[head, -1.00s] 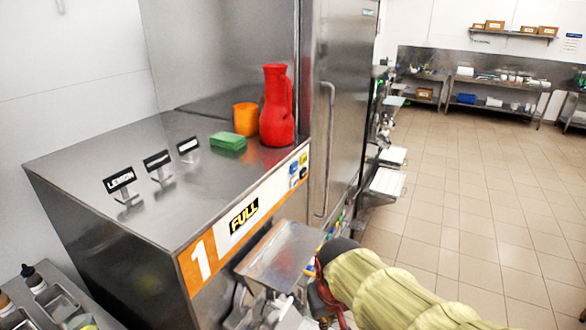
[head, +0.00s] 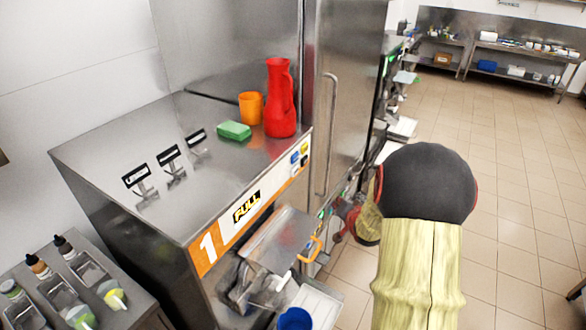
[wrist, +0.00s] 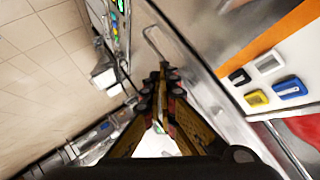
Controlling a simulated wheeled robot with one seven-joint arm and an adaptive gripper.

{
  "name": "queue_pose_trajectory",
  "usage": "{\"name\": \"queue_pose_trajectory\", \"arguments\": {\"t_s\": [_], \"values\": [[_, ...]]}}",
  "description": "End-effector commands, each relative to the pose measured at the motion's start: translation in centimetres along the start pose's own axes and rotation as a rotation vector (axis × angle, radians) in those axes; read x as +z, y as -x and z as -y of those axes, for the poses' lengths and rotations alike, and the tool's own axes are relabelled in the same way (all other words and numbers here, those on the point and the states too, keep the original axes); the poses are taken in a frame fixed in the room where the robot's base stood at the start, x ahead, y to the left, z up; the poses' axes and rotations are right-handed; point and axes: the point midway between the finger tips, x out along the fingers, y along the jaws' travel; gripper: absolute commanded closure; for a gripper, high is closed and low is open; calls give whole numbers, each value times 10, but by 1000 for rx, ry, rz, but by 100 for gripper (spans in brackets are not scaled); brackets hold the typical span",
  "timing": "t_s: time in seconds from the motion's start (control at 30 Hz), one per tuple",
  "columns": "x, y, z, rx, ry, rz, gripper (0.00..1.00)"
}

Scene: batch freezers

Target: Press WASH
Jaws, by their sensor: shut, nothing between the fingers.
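No label reading WASH can be made out in either view. A small group of buttons (head: 299,156) in blue, yellow and black sits at the right end of the front panel of machine 1. In the wrist view a blue button (wrist: 255,99), a yellow button (wrist: 289,88), a black one (wrist: 239,77) and a grey one (wrist: 268,62) show at the right. My gripper (wrist: 160,90) is shut and empty, pointing away from the camera, apart from these buttons in the picture. In the head view my arm largely hides it.
Machine 1 (head: 118,146) carries a red jug (head: 280,100), an orange cup (head: 250,107) and a green sponge (head: 233,130). A metal lid (head: 278,238) juts from its front, above a blue cup (head: 295,319). Tall steel doors (head: 345,70) stand behind. The floor at right is clear.

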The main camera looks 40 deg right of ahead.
Motion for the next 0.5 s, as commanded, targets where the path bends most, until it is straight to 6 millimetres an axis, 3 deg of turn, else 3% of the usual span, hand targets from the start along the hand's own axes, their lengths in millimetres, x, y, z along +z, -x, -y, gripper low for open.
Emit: {"name": "queue_pose_trajectory", "arguments": {"t_s": [0.1,0.23,0.5], "values": [[-24,0,37,-132,-82,-64,100],[-38,6,65,-244,-173,-98,100],[-44,9,76,-292,-267,-105,100]]}}
